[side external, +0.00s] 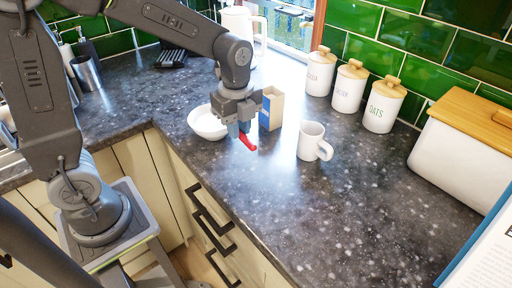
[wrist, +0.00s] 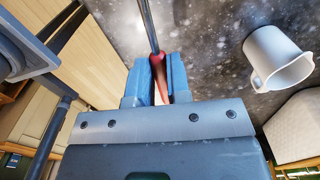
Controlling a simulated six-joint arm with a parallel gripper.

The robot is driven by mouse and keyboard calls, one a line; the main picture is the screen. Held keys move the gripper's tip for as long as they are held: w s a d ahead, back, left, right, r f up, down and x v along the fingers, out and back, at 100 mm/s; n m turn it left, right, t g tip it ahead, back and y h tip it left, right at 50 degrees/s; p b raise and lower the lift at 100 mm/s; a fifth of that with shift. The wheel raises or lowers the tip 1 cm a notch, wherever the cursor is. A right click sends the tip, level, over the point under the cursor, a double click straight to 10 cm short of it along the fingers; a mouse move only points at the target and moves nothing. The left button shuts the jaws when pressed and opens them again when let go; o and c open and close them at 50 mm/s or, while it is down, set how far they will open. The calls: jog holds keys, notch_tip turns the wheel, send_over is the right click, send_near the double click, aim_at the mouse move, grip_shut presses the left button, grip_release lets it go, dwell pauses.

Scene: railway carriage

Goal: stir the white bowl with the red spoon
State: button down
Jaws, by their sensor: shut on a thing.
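The white bowl (side external: 205,124) stands on the dark speckled counter, just left of my gripper (side external: 240,129) in the side view. My gripper is shut on the red spoon (side external: 248,142), whose red handle end sticks out below the blue fingers. In the wrist view, the red handle (wrist: 158,66) sits between the blue fingertips (wrist: 155,88), and a thin metal shaft runs up out of the frame. The spoon's bowl end is not visible. The white bowl cannot be made out in the wrist view. The spoon appears beside the bowl, not in it.
A white mug (side external: 311,142) stands right of my gripper, also in the wrist view (wrist: 275,58). A blue-and-beige carton (side external: 272,108) is close behind the gripper. Canisters (side external: 349,87) and a bread bin (side external: 458,150) line the back. The front right counter (side external: 340,225) is clear.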

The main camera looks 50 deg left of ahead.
jog(key=a+r+h, duration=0.2)
jog(key=h, duration=0.1)
jog(key=w+a+r+n+h, duration=0.1)
jog(key=a+r+h, duration=0.1)
jog(key=a+h, duration=0.1)
jog(key=a+r+h, duration=0.2)
jog(key=a+h, duration=0.1)
jog(key=h, duration=0.1)
jog(key=shift+w+n+g+h, duration=0.25)
jog(key=shift+n+g+h, duration=0.05)
jog(key=shift+g+h, duration=0.1)
jog(key=w+a+r+n+t+h, duration=0.1)
jog(key=a+r+h, duration=0.4)
jog(key=a, duration=0.2)
notch_tip(320, 180, down, 8)
jog(key=shift+w+d+f, duration=0.15)
jog(key=shift+w, duration=0.05)
dwell(0.5)
